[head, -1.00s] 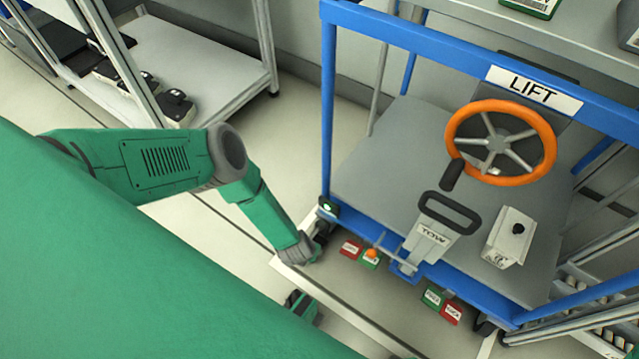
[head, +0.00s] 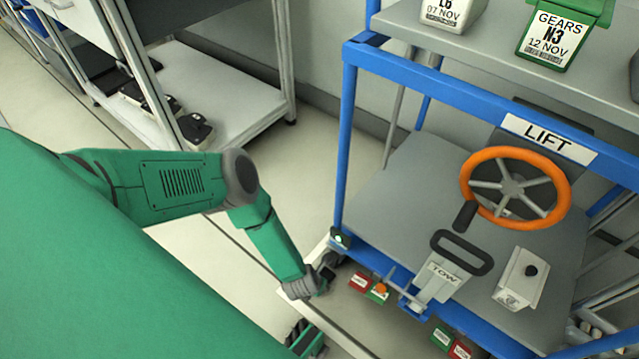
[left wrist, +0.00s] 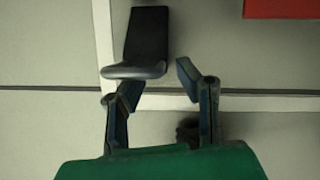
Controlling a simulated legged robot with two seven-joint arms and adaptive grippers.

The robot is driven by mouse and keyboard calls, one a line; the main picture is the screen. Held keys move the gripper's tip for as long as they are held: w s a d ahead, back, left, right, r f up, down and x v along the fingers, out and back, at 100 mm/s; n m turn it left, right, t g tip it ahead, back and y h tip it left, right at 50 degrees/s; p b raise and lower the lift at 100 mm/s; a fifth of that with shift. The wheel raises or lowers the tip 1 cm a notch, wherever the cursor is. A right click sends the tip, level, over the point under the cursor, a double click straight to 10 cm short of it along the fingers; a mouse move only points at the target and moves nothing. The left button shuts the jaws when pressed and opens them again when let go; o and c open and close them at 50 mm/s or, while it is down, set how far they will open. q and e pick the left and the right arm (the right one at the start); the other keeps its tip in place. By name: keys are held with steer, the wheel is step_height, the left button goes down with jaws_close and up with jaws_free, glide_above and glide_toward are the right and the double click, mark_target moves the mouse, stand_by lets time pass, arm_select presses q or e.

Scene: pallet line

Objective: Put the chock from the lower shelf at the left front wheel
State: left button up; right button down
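A dark wedge-shaped block (left wrist: 147,38), which looks like the chock, is on the floor by the white line's corner in the left wrist view. My left gripper (left wrist: 160,88) is open there; its left finger overlaps the block's near edge, and I cannot tell if they touch. The block is not between the fingers. In the head view my left gripper (head: 322,278) is low by the left front corner of the blue-framed cart (head: 350,150). The left front wheel is not clearly visible there. The lower shelf (head: 225,90) holds several dark items.
Red (head: 360,282) and green (head: 377,293) labelled blocks sit right of my left gripper. The cart carries an orange steering wheel (head: 515,188), a tow handle (head: 440,280) and a white box (head: 522,280). Open floor (head: 310,170) lies between shelf and cart.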

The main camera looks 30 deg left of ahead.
arm_select(q)
steer(key=s+d+r+m+g+h+p, duration=0.1)
steer(key=s+d+r+m, duration=0.2)
steer(key=r+m, duration=0.35)
steer(key=s+d+r+m+h+p, duration=0.1)
steer(key=s+d+r+m+p, duration=0.15)
steer(key=r+m, duration=0.45)
steer(key=s+d+r+m+g+h+p, duration=0.1)
steer(key=s+d+r+m, duration=0.2)
steer(key=r+m, duration=0.4)
steer(key=s+a+r+m+g+y, duration=0.1)
steer(key=s+a+r+m, duration=0.2)
steer(key=a+r+m, duration=0.3)
steer(key=s+a+r+m+y, duration=0.1)
steer(key=s+a+r+m, duration=0.3)
steer(key=a+r+m, duration=0.3)
step_height(320, 180, up, 3)
steer(key=m, duration=0.4)
steer(key=shift+s+f+g+y, duration=0.15)
steer(key=shift+s+g+y, duration=0.15)
steer(key=shift+g, duration=0.1)
steer(key=shift+a+m, duration=0.1)
steer(key=shift+m, duration=0.15)
step_height(320, 180, up, 12)
steer(key=p, duration=1.1)
steer(key=shift+f, duration=0.2)
steer(key=shift+w, duration=0.1)
